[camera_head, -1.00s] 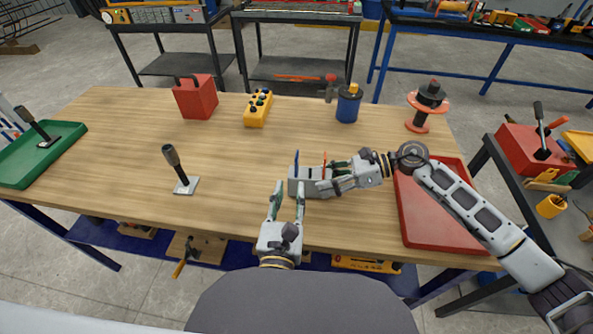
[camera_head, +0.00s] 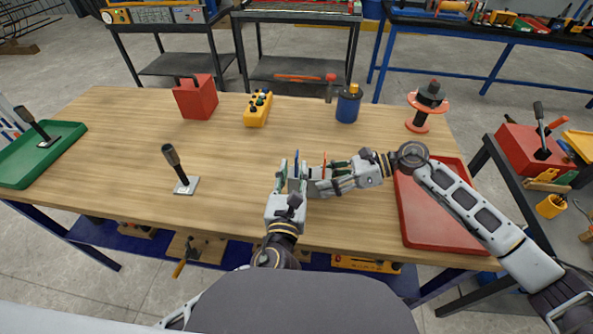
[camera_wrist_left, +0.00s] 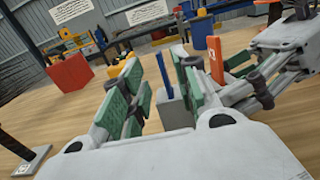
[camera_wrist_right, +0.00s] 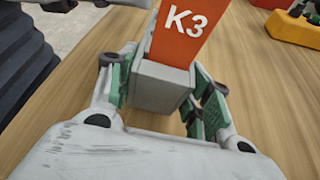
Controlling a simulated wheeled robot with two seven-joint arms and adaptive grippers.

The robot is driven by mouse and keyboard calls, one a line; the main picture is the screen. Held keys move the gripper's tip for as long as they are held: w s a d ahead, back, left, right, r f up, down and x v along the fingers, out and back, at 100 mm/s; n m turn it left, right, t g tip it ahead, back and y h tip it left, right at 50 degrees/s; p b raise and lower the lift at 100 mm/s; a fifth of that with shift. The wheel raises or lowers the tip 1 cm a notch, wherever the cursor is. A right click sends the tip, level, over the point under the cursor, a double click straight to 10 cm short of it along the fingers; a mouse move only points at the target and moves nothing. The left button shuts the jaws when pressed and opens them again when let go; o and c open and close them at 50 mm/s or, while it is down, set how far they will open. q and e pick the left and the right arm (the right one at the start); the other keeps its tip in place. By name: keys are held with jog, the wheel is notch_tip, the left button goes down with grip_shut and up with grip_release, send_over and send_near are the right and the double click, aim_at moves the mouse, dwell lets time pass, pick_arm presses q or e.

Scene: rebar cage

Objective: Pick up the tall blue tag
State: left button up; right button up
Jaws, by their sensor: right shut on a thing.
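The tall blue tag (camera_head: 297,160) stands upright in a grey block (camera_wrist_left: 174,108). It also shows in the left wrist view (camera_wrist_left: 164,74). My left gripper (camera_head: 287,180) is open, with its green-padded fingers on either side of the blue tag; in the left wrist view a gap shows between the pads and the tag. My right gripper (camera_wrist_right: 163,98) is shut on the grey block, which sits between its green pads. An orange tag marked K3 (camera_wrist_right: 188,32) stands in the same block, nearer my right gripper.
A metal stand with a black handle (camera_head: 180,170) is on the table to the left. A red tray (camera_head: 435,220) lies under my right arm. A red box (camera_head: 196,98), a yellow control box (camera_head: 257,109) and a blue can (camera_head: 348,104) stand at the back.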

aim_at(296, 162)
pick_arm(q)
jog(key=shift+w+d+r, duration=0.1)
jog(key=shift+w, duration=1.2)
jog(key=shift+w+d, duration=0.1)
jog(key=shift+w, duration=1.2)
grip_shut()
